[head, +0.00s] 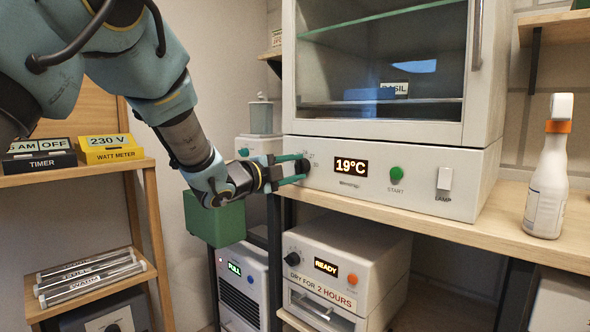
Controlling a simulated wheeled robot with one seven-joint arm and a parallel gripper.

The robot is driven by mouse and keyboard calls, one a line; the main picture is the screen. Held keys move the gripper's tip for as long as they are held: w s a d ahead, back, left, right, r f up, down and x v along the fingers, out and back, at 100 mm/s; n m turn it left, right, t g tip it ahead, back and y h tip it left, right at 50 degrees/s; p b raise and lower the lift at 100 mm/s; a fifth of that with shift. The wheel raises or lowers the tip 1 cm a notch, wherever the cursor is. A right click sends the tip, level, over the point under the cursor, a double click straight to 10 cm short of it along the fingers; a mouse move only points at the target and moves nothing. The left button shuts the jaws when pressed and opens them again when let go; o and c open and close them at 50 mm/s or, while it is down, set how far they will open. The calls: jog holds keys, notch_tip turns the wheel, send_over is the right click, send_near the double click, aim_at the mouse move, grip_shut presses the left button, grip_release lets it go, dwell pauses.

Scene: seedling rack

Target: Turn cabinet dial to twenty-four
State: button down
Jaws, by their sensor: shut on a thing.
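The white cabinet (420,197) stands on the wooden bench and has a glass front. Its display (351,167) reads 19°C. The dark dial (304,167) is at the left end of the cabinet's front panel, left of the display. My gripper (300,169) comes in from the left with its teal fingers on either side of the dial and is shut on it. The fingers partly hide the dial and the marks around it, so its pointer cannot be made out.
A green START button (396,174) and a white LAMP switch (444,180) are right of the display. A spray bottle (547,170) stands at the right. A READY machine (345,262) sits below. A green box (214,218) is under my wrist. A shelf (80,172) is at left.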

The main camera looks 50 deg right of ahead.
jog(key=shift+c, duration=2)
grip_release()
jog(key=a, duration=1)
jog(key=shift+w+a, duration=0.3)
jog(key=shift+a, duration=0.1)
